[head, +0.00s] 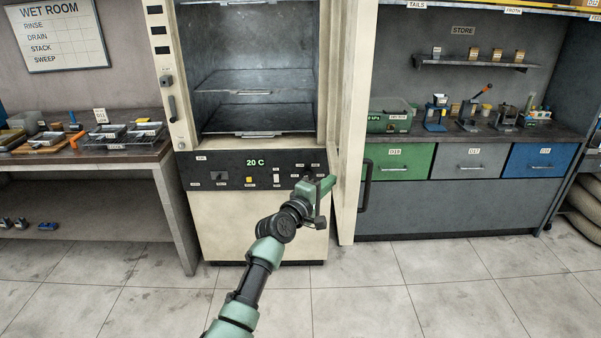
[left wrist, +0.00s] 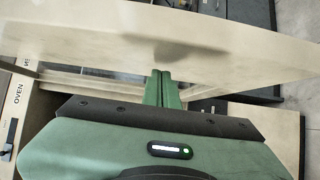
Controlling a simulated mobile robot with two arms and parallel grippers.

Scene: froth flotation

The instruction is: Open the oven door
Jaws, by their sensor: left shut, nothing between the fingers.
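The cream oven (head: 258,215) stands in the middle of the head view with its dark chamber (head: 250,85) exposed. Its door (head: 349,110) is swung out on the right side and shows nearly edge-on. The black door handle (head: 366,186) is on the door's outer, right-hand face. My left gripper (head: 328,183) is at the inner side of the door, near its lower part, shut and empty. In the left wrist view the closed green fingers (left wrist: 160,88) point at the pale door panel (left wrist: 120,35); I cannot tell whether they touch it. My right gripper is not in view.
The oven holds wire racks (head: 245,85); its panel (head: 255,168) reads 20 C. A bench with trays (head: 80,155) stands left. A store counter with green, grey and blue drawers (head: 470,162) stands right, beyond the door. The tiled floor (head: 370,285) in front is clear.

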